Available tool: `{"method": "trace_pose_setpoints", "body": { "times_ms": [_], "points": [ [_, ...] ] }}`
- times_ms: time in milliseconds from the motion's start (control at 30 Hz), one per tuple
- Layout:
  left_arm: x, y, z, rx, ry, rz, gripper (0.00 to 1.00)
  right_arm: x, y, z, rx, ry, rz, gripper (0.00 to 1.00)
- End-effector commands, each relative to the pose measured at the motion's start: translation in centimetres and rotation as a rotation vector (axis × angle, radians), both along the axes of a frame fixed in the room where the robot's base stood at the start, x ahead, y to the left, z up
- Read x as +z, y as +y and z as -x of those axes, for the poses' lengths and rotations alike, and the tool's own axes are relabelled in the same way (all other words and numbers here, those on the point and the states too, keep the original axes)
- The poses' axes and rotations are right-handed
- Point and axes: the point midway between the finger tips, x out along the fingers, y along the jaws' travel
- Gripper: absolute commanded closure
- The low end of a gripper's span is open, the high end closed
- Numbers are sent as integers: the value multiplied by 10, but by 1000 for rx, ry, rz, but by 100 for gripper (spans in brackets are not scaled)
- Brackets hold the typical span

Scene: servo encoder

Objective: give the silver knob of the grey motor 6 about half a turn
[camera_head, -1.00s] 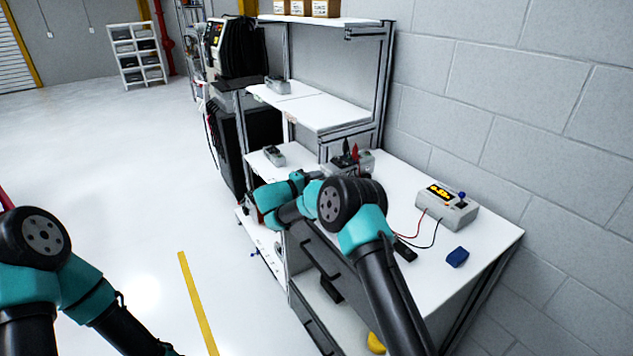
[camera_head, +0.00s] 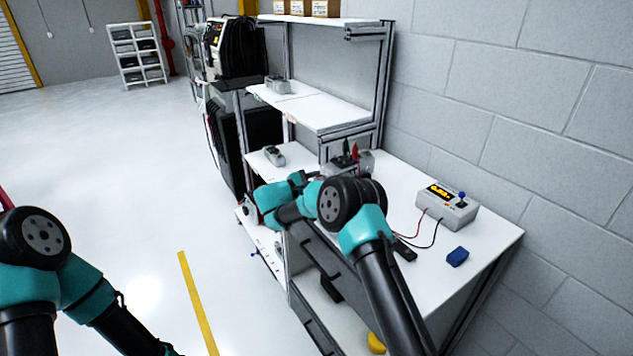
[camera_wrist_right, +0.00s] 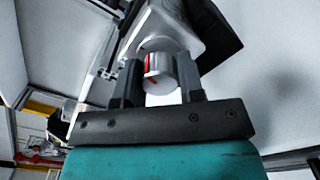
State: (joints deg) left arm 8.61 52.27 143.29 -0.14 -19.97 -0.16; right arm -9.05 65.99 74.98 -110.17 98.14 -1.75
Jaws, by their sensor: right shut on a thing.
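In the right wrist view, the silver knob (camera_wrist_right: 159,86) with a red mark on its side stands out from the grey motor (camera_wrist_right: 178,22). My right gripper (camera_wrist_right: 160,76) has its dark fingers on both sides of the knob and is shut on it.
A grey meter box (camera_head: 447,206) with a yellow-lit display stands on the white bench (camera_head: 440,265), with red and black leads. A blue block (camera_head: 457,257) lies in front. A grey device with dark and red clips (camera_head: 347,160) stands behind my right arm.

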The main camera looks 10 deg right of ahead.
Motion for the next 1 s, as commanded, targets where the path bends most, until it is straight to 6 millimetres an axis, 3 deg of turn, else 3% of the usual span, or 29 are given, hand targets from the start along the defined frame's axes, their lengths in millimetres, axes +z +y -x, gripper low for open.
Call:
{"method": "trace_pose_setpoints", "body": {
  "times_ms": [467, 500, 700, 1000],
  "points": [
    [0, 0, 0, 0, 0, 0, 57, 0, 0, 0, 1, 20, 6, 88],
    [0, 0, 0, 0, 0, 0, 57, 0, 0, 0, 1, 20, 6, 62],
    [0, 0, 0, 0, 0, 0, 57, 0, 0, 0, 0, 19, 6, 42],
    [0, 0, 0, 0, 0, 0, 57, 0, 1, 0, 0, 19, 6, 39]
  ]
}}
